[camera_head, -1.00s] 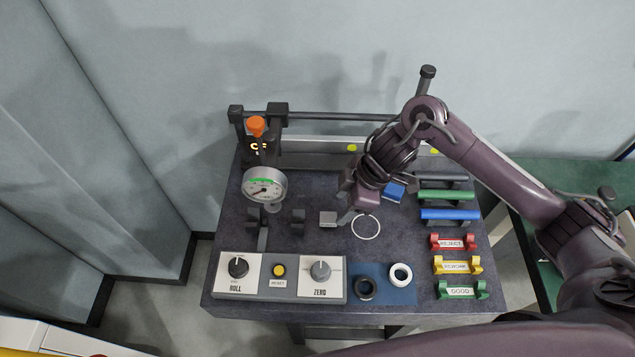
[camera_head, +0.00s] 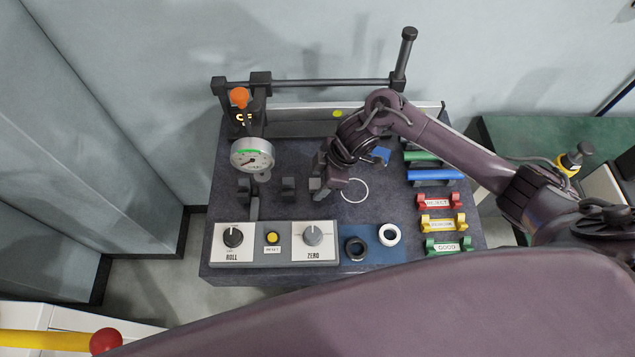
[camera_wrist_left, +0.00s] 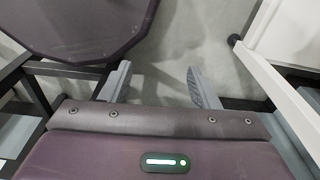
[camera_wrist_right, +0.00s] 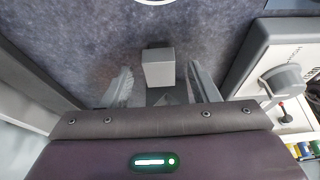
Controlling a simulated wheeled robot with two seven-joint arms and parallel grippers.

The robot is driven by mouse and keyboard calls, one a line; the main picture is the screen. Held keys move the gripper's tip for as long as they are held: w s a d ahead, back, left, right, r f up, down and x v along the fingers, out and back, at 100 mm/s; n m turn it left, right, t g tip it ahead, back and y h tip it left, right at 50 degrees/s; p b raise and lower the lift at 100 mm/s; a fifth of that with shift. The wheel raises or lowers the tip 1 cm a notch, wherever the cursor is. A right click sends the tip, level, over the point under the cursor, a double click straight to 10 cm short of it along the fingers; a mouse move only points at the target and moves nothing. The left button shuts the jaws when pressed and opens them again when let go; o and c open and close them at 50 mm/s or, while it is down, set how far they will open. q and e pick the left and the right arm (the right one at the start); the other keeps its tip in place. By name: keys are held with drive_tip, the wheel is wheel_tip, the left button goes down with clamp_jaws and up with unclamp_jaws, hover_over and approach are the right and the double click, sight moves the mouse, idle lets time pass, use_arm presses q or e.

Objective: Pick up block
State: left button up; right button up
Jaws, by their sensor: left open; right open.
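A small light-grey block (camera_wrist_right: 158,67) stands on the dark speckled bench top, centred between my right fingers in the right wrist view. My right gripper (camera_wrist_right: 157,80) is open, with one finger on each side of the block. I cannot tell whether either finger touches it. In the head view my right gripper (camera_head: 324,188) is low over the bench, and the block is mostly hidden by it. My left gripper (camera_wrist_left: 155,84) is open and empty over the floor in the left wrist view; it does not show in the head view.
A control panel with ROLL and ZERO knobs (camera_head: 273,241) lies in front of the block. A dial gauge (camera_head: 252,155) stands to the left. A white ring (camera_head: 355,190) lies just right of the gripper. Labelled coloured holders (camera_head: 441,223) line the right side.

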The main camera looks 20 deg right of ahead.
drive_tip(key=c, duration=0.7)
drive_tip(key=shift+r, duration=0.1)
clamp_jaws()
use_arm(q)
drive_tip(key=shift+s+a+f, duration=0.1)
drive_tip(key=shift+s, duration=0.65)
use_arm(e)
drive_tip(key=shift+r, duration=0.1)
